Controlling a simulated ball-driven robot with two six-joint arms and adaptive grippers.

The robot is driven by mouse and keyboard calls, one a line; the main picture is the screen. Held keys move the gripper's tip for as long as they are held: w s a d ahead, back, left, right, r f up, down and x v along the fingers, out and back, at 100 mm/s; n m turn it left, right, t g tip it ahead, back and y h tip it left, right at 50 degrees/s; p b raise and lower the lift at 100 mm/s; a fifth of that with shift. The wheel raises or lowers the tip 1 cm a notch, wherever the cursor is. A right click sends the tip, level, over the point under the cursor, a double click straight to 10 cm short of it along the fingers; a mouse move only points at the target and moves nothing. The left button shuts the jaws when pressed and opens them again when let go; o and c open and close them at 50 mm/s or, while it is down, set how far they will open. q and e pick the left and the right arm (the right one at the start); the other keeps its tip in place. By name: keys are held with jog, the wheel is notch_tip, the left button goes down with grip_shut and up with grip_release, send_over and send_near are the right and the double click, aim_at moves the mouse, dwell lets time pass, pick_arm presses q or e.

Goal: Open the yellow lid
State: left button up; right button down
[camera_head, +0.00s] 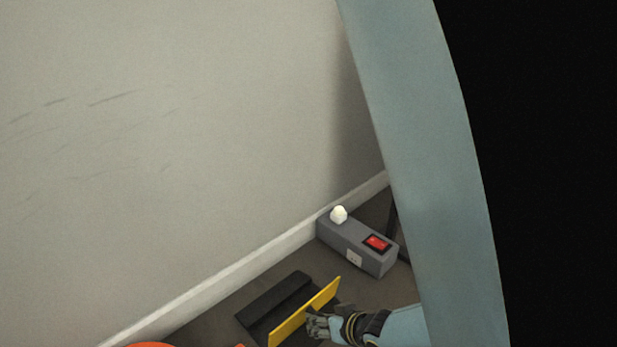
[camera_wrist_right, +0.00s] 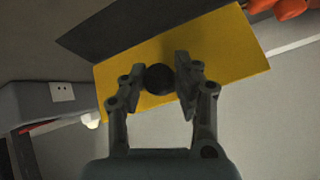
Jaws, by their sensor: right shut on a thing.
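The yellow lid (camera_head: 304,312) stands raised on edge beside a dark box (camera_head: 274,306) on the floor in the head view. In the right wrist view the yellow lid (camera_wrist_right: 225,50) spans the upper middle, with a round black knob (camera_wrist_right: 159,79) on it. My right gripper (camera_wrist_right: 160,80) has its two fingers on either side of the knob and is shut on it. In the head view my right gripper (camera_head: 318,325) is at the near side of the lid. My left gripper is not in view.
A grey power box (camera_head: 357,243) with a red switch (camera_head: 377,243), a socket and a white bulb (camera_head: 339,214) stands by the wall (camera_head: 180,130). Orange objects (camera_head: 160,345) show at the bottom edge.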

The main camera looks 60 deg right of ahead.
jog(key=shift+s+d+f, duration=0.1)
jog(key=shift+s+f, duration=0.15)
jog(key=shift+s, duration=0.1)
jog(key=c, duration=1.1)
grip_release()
jog(key=shift+o, duration=0.8)
jog(key=shift+w+d, duration=0.1)
jog(key=shift+w, duration=0.05)
jog(key=shift+r, duration=0.1)
jog(key=v, duration=1.2)
